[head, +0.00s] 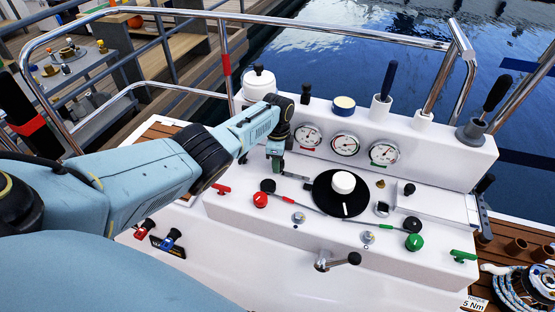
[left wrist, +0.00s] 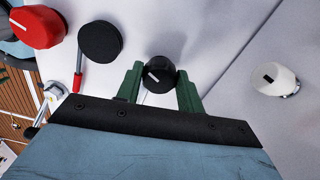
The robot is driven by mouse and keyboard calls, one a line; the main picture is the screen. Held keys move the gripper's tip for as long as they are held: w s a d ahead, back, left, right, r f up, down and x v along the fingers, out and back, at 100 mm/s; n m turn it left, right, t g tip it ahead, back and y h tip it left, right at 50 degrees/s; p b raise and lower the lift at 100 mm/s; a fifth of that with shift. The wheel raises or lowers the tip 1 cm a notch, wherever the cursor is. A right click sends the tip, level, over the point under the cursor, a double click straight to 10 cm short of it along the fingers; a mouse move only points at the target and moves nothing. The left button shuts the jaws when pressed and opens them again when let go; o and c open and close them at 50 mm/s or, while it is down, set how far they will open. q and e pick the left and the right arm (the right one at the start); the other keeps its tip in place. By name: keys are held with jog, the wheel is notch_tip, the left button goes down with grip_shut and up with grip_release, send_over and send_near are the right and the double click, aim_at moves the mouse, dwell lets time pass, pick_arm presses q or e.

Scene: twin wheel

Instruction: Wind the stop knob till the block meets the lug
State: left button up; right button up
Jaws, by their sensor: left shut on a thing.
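My left gripper (head: 276,165) reaches down to the white console, left of the large black disc. In the left wrist view its green fingers (left wrist: 160,90) stand on either side of a black knob with a white pointer line, the stop knob (left wrist: 160,72), and are shut on it. In the head view the fingers hide most of this knob. A thin dark strip (head: 296,177) runs from beside the fingers toward the disc. I cannot make out the block or the lug, nor whether they touch. My right gripper is not in view.
The black disc (head: 325,200) carries a white knob (head: 343,182). A red knob (head: 260,200), a black knob (head: 268,186) and a green knob (head: 414,242) sit nearby. Three gauges (head: 344,145) stand behind. A chrome rail (head: 330,30) arches over the left and back.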

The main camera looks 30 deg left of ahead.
pick_arm(q)
jog(key=o, duration=1)
notch_tip(320, 180, up, 13)
jog(key=p, duration=0.4)
jog(key=shift+r+p, duration=0.2)
jog(key=shift+p, duration=0.1)
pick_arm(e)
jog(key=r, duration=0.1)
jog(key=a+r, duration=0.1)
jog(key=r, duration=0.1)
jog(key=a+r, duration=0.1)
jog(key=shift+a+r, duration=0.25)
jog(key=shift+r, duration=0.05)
